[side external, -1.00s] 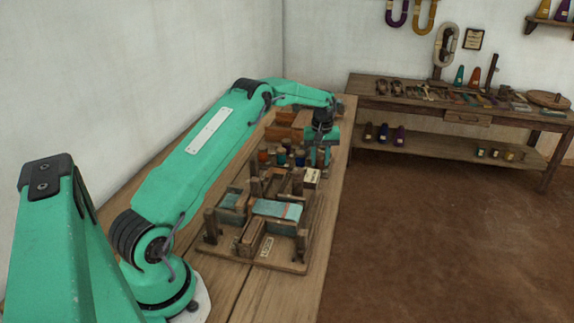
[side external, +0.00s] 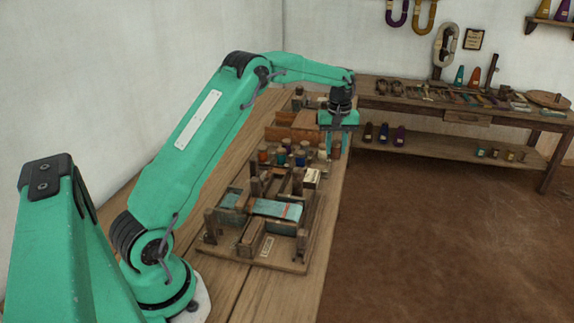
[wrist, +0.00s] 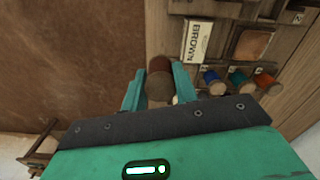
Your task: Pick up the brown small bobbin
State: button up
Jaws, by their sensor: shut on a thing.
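A "BROWN" card (wrist: 196,42) lies near blue (wrist: 213,82), teal (wrist: 239,79) and orange (wrist: 265,83) bobbins. The wooden loom model (side external: 262,215) stands nearer on the bench (side external: 330,225). Open floor (side external: 440,240) lies to the right.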

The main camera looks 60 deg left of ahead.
jog(key=shift+s+d+r, duration=0.1)
jog(key=shift+d+r, duration=0.4)
jog(key=shift+d, duration=0.3)
jog(key=shift+s+d+r, duration=0.1)
jog(key=shift+d+r, duration=0.4)
jog(key=shift+d, duration=0.3)
